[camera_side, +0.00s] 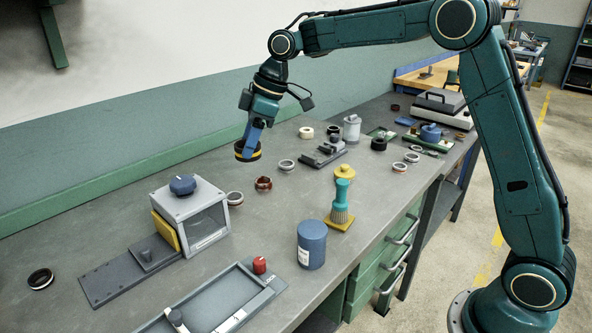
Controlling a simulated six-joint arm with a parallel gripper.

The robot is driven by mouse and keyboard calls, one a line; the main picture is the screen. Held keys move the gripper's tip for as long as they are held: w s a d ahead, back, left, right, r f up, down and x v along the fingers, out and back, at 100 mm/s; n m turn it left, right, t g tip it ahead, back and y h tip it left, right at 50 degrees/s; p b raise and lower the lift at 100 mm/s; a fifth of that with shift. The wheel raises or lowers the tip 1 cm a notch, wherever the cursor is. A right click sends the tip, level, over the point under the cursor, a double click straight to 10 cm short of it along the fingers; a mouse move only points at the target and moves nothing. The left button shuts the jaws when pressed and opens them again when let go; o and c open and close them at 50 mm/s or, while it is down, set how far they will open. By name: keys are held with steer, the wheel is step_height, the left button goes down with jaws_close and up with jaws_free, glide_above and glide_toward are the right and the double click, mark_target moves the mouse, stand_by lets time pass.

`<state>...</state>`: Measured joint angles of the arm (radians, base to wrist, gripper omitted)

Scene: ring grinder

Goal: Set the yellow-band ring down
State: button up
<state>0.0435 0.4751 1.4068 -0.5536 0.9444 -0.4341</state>
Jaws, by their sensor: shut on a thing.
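The yellow-band ring (247,155) is a dark ring with a yellow band. It is held at the end of my gripper (248,146), which is shut on it. The ring appears slightly above the grey bench, left of a silver ring. Whether its lower edge touches the bench cannot be told. My blue fingers partly hide the ring's near side.
A grey box with a blue knob (183,185) stands at the left. Nearby are a silver ring (287,165), a brown ring (263,184), a grey fixture (322,156), a brush (341,203) and a blue canister (311,245). Bench space left of my gripper is clear.

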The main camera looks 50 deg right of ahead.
steer(key=s+a+n+g+y, duration=0.1)
steer(key=s+a+n+g, duration=0.1)
steer(key=s+n, duration=0.6)
steer(key=shift+s+r+n+g, duration=0.15)
steer(key=shift+s+n+g, duration=0.15)
steer(key=shift+n+g, duration=0.25)
step_height(320, 180, down, 20)
stand_by(1.0)
steer(key=o, duration=1.1)
